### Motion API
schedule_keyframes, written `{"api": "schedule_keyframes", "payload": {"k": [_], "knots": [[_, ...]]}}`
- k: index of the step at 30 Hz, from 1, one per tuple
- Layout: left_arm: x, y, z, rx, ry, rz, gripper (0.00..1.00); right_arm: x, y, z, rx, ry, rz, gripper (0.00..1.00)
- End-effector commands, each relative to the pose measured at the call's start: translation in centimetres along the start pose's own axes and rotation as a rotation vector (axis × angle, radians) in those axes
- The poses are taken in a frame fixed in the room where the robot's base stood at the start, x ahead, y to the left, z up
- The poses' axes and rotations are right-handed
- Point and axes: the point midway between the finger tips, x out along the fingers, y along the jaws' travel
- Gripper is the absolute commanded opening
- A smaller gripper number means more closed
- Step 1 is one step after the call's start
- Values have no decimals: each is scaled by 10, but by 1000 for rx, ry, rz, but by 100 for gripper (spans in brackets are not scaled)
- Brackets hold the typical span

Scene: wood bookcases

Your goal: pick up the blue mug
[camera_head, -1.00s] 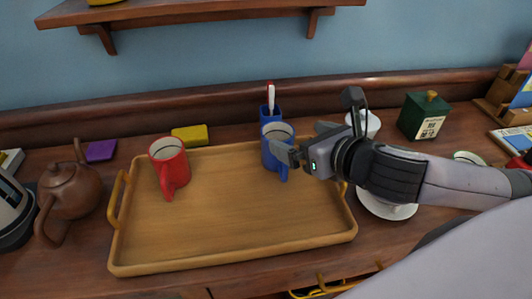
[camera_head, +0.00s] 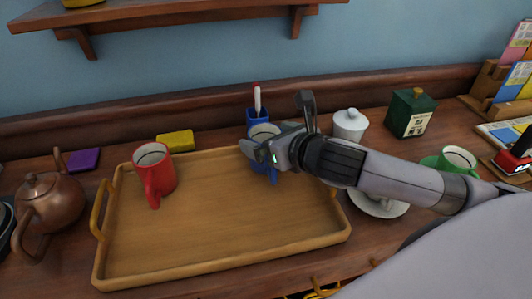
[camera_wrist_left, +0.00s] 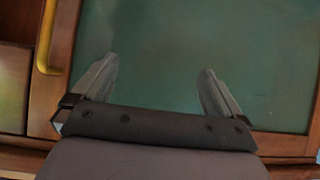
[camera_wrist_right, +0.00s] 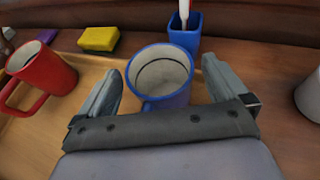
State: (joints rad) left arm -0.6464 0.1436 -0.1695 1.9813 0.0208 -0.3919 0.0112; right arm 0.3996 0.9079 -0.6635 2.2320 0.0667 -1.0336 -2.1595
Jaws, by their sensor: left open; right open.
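The blue mug (camera_head: 263,133) stands upright at the back right of the wooden tray (camera_head: 222,266), partly hidden by my right gripper (camera_head: 262,152) in the head view. In the right wrist view the blue mug (camera_wrist_right: 162,78) sits between the open fingers of my right gripper (camera_wrist_right: 162,82), its handle pointing toward the gripper. My left gripper (camera_wrist_left: 158,85) is open and empty in the left wrist view, in front of a greenish panel. It is outside the head view.
A red mug (camera_head: 153,173) stands on the tray's left side. A lidded white jar (camera_head: 350,124) and saucer (camera_head: 378,205) are at the right. A brown teapot (camera_head: 50,200) is at the left.

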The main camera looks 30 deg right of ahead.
Motion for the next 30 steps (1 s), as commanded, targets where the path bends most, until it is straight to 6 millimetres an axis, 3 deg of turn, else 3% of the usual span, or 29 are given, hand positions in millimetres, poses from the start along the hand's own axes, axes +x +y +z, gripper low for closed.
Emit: {"api": "schedule_keyframes", "payload": {"k": [3,4,9,12,23,30], "knots": [[0,0,-1,1,2,-1,100,0,0,0,0,0,0,100],[0,-1,-1,1,2,-1,100,0,0,0,0,0,0,94],[0,-1,-1,1,2,-2,100,0,0,0,0,0,0,38],[0,-1,-2,1,2,-2,100,-1,0,1,0,-3,0,13],[-1,-2,-4,2,4,-3,100,-3,0,9,0,-5,0,13],[-8,-2,-12,7,8,-6,100,-17,0,43,-1,-10,0,13]]}}
